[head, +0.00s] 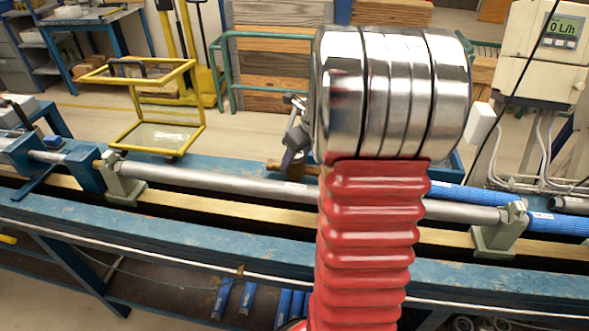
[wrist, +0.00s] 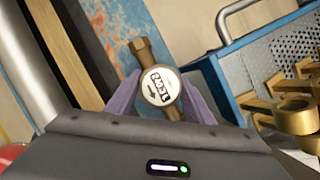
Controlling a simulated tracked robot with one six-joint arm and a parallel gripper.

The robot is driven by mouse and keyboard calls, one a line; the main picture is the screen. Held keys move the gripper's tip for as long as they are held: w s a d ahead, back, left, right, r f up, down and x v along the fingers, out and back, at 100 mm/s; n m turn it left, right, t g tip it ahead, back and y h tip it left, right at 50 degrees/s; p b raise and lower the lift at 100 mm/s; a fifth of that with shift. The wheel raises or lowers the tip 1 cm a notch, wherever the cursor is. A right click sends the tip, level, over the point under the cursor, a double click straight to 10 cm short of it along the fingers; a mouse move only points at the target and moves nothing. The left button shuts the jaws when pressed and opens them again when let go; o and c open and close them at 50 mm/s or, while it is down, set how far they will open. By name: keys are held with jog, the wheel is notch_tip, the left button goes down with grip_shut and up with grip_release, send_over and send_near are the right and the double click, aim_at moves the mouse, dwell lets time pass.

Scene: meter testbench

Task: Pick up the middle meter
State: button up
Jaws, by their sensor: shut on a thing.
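A brass meter (wrist: 141,52) with a round white face marked with black lettering and an arrow sits between the purple fingers of my gripper (wrist: 160,92) in the wrist view. The fingers are shut on its two sides. In the head view my gripper (head: 293,138) shows at the bench's far side, partly hidden by my red and chrome arm. A brass end of the meter (head: 275,165) shows just below it. I cannot tell whether the meter is touching the bench. Several other brass pieces (wrist: 298,115) are at the right of the wrist view.
A blue-edged crate with perforated metal walls (wrist: 285,50) stands right of the held meter. A long grey pipe (head: 225,184) runs along the blue bench (head: 180,232) between clamps. A yellow-framed stand (head: 160,137) is behind the bench at left. A flow display (head: 563,29) reads 0 L/h.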

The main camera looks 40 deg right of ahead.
jog(key=c, duration=0.4)
jog(key=shift+o, duration=0.2)
jog(key=shift+r, duration=0.1)
notch_tip(320, 180, up, 18)
dwell(0.4)
jog(key=shift+s, duration=0.1)
dwell(0.5)
